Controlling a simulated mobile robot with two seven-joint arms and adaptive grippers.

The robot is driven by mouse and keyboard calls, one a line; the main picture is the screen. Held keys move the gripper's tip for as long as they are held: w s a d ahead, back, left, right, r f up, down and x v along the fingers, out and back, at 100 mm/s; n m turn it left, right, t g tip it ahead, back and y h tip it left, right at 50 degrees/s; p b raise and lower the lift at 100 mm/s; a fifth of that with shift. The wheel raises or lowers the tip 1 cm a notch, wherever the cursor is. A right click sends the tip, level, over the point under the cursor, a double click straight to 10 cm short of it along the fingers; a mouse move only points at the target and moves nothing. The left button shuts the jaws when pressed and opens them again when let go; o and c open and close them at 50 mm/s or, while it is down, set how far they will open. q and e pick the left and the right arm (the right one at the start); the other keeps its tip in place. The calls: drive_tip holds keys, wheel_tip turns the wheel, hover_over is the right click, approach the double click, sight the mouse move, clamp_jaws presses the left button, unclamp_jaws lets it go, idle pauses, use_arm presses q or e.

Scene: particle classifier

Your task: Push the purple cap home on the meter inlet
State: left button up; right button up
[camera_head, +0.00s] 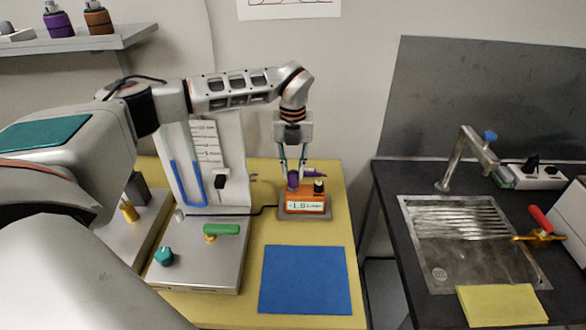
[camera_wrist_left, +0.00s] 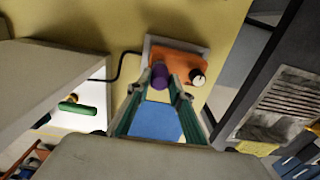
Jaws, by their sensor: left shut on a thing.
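The orange meter (camera_head: 298,197) stands on a grey base on the yellow table, with a small lit display on its front and a dark knob on top. The purple cap (camera_head: 293,181) is at the top left of the meter. My left gripper (camera_head: 301,170) points down over the meter, shut on the cap. In the left wrist view the cap (camera_wrist_left: 159,76) shows between the fingertips, against the orange meter (camera_wrist_left: 180,64). The inlet is hidden under the cap, and I cannot tell whether the cap is fully seated. My right gripper is not in view.
A blue mat (camera_head: 305,280) lies in front of the meter. A manometer panel (camera_head: 207,150) and a grey box with a green handle (camera_head: 222,229) stand to the left. A black cable runs to the meter. A dark sink counter (camera_head: 385,190) is across a gap at right.

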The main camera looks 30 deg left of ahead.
use_arm(q)
drive_tip(key=shift+s+f, duration=0.2)
drive_tip(key=shift+w+a+r+p, duration=0.1)
drive_tip(key=shift+w+r+p, duration=0.05)
drive_tip(key=shift+r+p, duration=0.65)
drive_tip(key=shift+r, duration=0.15)
drive_tip(key=shift+w+y, duration=0.15)
drive_tip(key=shift+y, duration=0.25)
drive_tip(key=shift+d+g, duration=0.2)
drive_tip(key=shift+g, duration=0.1)
drive_tip(key=shift+a, duration=0.1)
